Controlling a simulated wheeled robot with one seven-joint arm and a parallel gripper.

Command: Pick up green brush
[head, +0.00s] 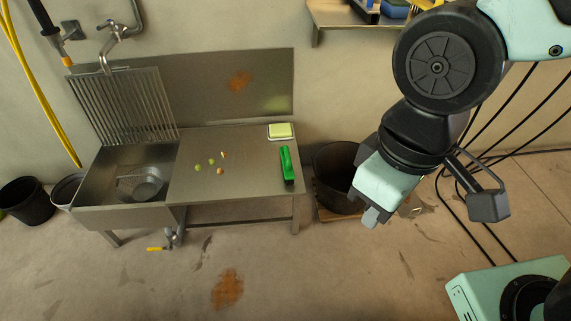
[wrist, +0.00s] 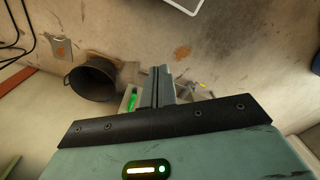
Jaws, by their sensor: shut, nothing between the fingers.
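The green brush (head: 287,165) lies on the right part of the steel sink table (head: 235,188), near its right edge. In the wrist view a small part of the green brush (wrist: 132,101) shows just left of the gripper fingers; the rest is hidden. My gripper (head: 371,217) is shut and empty. It hangs in the air to the right of the table in the head view, apart from the brush. The fingers (wrist: 158,88) also show together in the wrist view.
A yellow-green sponge or box (head: 280,131) lies behind the brush. Several small scraps (head: 211,162) lie left of it. A sink basin (head: 140,182) with a metal pan is at the left. A dark bucket (head: 337,172) stands right of the table. A wall shelf (head: 345,20) is above.

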